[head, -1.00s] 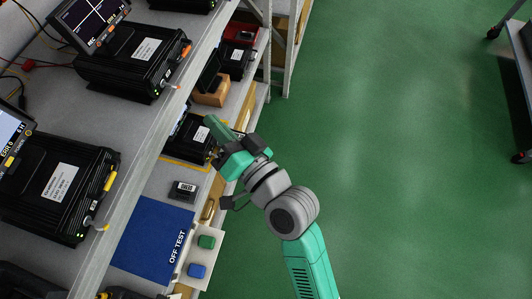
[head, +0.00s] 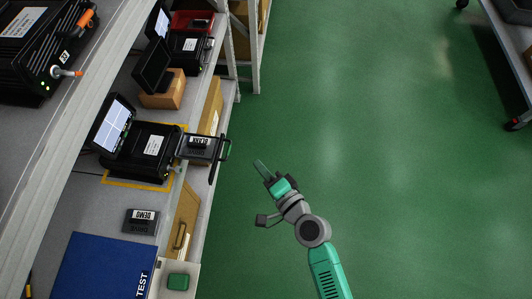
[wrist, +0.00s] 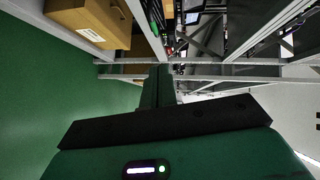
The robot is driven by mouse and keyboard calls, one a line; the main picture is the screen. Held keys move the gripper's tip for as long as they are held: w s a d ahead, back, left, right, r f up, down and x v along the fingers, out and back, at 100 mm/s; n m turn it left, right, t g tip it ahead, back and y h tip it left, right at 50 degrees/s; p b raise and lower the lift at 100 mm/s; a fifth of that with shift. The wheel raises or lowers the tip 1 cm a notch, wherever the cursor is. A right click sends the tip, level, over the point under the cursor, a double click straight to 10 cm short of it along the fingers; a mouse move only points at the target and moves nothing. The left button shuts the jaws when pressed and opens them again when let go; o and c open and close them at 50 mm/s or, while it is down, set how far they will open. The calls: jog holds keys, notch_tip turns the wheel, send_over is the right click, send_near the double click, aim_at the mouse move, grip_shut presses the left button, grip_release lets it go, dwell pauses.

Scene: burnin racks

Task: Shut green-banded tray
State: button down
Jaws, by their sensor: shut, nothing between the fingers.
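A black unit (head: 143,148) with a raised lit screen (head: 115,123) stands on the lower shelf inside a yellow outline. Its tray (head: 198,148) sticks out to the right, past the shelf edge, and carries a small dark block with a white label. The tray's front handle (head: 227,149) shows a green band. My gripper (head: 261,168) is shut and empty over the green floor, to the right of the handle and apart from it. In the wrist view, its shut green fingers (wrist: 158,88) point toward shelving; the tray cannot be made out there.
A labelled dark block (head: 141,220) and a blue mat (head: 105,265) lie nearer on the shelf. A cardboard box (head: 162,90) and another black unit (head: 186,50) stand farther back. A cart (head: 505,55) is at far right. The floor between is clear.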

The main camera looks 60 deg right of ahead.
aim_at(230, 147)
jog(key=w+f, duration=0.1)
jog(key=w, duration=0.6)
jog(key=shift+w+f, duration=0.25)
jog(key=shift+w, duration=0.15)
